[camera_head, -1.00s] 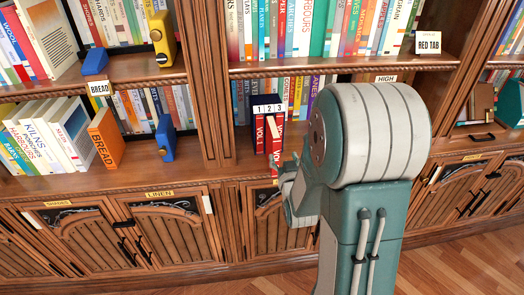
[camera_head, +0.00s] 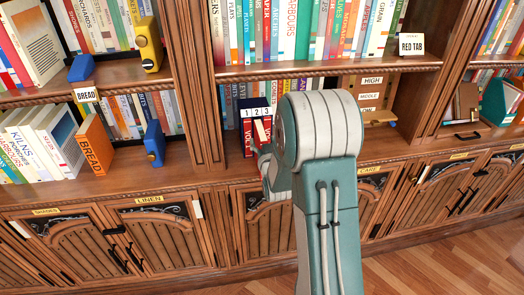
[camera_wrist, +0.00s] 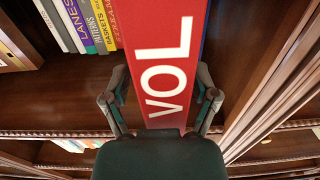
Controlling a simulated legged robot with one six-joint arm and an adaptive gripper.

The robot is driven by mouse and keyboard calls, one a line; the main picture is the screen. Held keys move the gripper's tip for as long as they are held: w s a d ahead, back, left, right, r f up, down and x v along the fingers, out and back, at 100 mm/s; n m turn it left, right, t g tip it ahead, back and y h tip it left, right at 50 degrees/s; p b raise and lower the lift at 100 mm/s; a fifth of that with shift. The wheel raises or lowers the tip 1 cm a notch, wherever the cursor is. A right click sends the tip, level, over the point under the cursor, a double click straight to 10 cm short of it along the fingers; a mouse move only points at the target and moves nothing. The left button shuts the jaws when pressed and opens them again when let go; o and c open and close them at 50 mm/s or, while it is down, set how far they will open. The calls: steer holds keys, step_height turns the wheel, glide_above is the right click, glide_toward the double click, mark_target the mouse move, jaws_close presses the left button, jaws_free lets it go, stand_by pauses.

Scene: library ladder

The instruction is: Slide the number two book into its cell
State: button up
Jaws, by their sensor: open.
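The dark case (camera_head: 256,104) numbered 1, 2, 3 stands on the middle shelf with red volumes in it. A red book with a pale top (camera_head: 262,131) juts forward from around its middle cell; its number is not readable. In the wrist view a red spine lettered VOL (camera_wrist: 165,60) fills the centre. My gripper (camera_wrist: 161,80) is open, one finger on each side of that spine; I cannot tell whether they touch it. In the head view my gripper (camera_head: 262,160) is at the front of the case, partly hidden by my arm.
An orange BREAD book (camera_head: 95,146) and a blue bookend (camera_head: 154,143) stand left of the case. A HIGH/MIDDLE label rack (camera_head: 371,98) is to the right.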

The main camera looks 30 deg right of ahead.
steer(key=shift+w+a, duration=0.3)
steer(key=shift+a, duration=0.05)
steer(key=shift+d, duration=0.3)
jaws_close()
steer(key=shift+a, duration=0.1)
steer(key=shift+r, duration=0.1)
